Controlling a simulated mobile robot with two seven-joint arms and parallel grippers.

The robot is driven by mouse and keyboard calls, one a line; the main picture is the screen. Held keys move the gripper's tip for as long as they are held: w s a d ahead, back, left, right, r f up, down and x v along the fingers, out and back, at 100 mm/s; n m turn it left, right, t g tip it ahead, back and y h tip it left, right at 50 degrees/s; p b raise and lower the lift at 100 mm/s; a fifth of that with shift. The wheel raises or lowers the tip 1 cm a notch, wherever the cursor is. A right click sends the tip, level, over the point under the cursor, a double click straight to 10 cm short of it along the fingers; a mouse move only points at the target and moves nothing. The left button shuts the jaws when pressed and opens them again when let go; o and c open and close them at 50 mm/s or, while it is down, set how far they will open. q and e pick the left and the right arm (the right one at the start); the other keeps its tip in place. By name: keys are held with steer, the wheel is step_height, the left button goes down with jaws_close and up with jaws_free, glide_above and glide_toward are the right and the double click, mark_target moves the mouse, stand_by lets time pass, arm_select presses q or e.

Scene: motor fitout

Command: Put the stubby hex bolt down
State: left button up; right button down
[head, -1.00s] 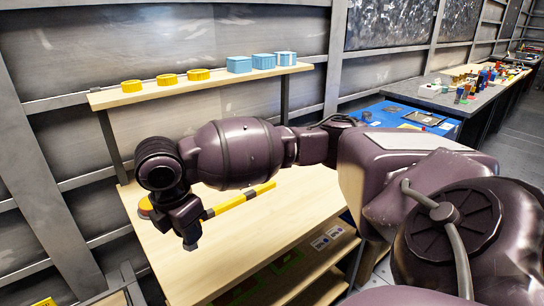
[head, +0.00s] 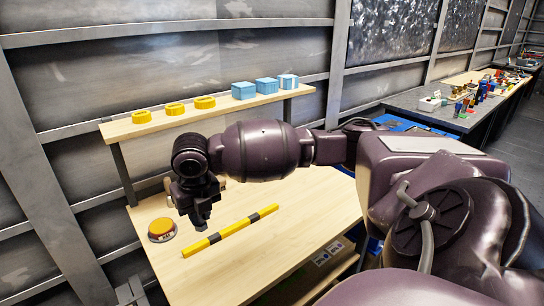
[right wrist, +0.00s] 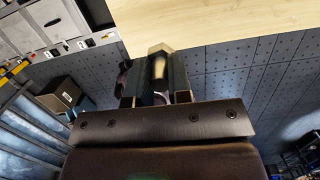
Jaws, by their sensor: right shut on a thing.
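My right gripper (head: 202,222) hangs over the left part of the wooden workbench (head: 290,205) in the head view, pointing down. In the right wrist view my right gripper (right wrist: 155,88) is shut on the stubby hex bolt (right wrist: 158,64), a short metallic piece between the two fingers, with its end showing near the bench edge. The bolt cannot be made out in the head view. I cannot tell how high it is above the bench. My left gripper is not in view.
A yellow-and-black bar (head: 230,231) lies across the bench, close to the gripper. A raised shelf (head: 225,106) holds yellow rings (head: 175,109) and blue boxes (head: 244,90). The bench's right part is bare.

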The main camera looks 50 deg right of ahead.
steer(key=shift+d, duration=0.15)
steer(key=shift+f+n, duration=0.15)
steer(key=shift+n, duration=0.15)
step_height(320, 180, down, 15)
steer(key=shift+f+b, duration=0.2)
steer(key=shift+b, duration=0.65)
step_height(320, 180, down, 4)
steer(key=shift+r, duration=0.25)
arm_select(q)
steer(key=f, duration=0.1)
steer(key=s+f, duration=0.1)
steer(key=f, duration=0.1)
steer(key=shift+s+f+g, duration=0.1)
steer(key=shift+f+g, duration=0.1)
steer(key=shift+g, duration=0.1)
arm_select(e)
steer(key=shift+f, duration=0.4)
arm_select(q)
steer(key=shift+b, duration=0.3)
arm_select(e)
steer(key=c, duration=1.5)
jaws_free()
steer(key=shift+f, duration=0.15)
steer(key=o, duration=0.4)
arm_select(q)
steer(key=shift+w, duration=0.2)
arm_select(e)
steer(key=shift+o, duration=0.2)
